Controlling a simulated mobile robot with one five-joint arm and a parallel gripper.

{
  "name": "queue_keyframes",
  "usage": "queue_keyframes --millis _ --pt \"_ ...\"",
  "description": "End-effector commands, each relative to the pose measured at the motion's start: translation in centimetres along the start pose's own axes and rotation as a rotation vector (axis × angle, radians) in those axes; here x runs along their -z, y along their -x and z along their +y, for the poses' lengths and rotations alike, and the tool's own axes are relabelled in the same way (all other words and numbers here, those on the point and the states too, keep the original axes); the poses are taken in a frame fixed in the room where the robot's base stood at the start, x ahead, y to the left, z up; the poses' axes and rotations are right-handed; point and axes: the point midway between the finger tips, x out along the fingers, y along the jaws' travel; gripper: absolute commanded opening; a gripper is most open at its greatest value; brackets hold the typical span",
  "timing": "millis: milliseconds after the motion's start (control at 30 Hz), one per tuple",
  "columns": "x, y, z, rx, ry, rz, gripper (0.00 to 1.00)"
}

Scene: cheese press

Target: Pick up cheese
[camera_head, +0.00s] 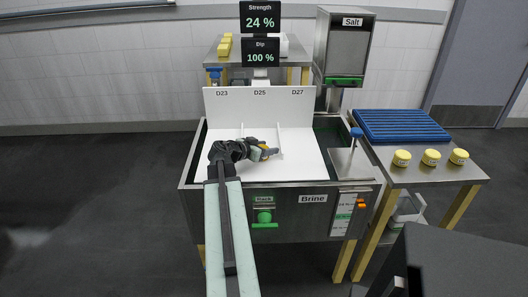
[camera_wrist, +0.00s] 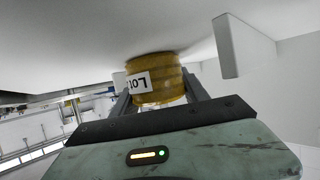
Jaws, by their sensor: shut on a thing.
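My gripper (camera_head: 265,153) is over the white sectioned basin marked D23, D25 and D27, near its middle divider. It is shut on a yellow round cheese (camera_wrist: 165,70), which fills the space between the two fingers in the wrist view and bears a white label reading "LOT".
The brine basin (camera_head: 221,152) has white upright dividers (camera_head: 280,140). A blue-knobbed lever (camera_head: 355,132) stands at its right. Several labelled yellow cheeses, including one (camera_head: 402,158), stand on the steel side table (camera_head: 440,172) before a blue slatted mat (camera_head: 400,125). A salt dispenser (camera_head: 345,45) stands behind.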

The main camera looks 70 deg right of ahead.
Motion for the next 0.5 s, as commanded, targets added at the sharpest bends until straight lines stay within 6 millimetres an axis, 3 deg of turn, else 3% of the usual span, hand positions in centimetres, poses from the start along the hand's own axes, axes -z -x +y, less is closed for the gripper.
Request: queue_keyframes --millis 167,500 --pt "1.9 0.8 0.0 0.0 0.0 0.0 0.07" --pt "8.4 3.5 -0.1 0.001 0.001 0.0 0.07"
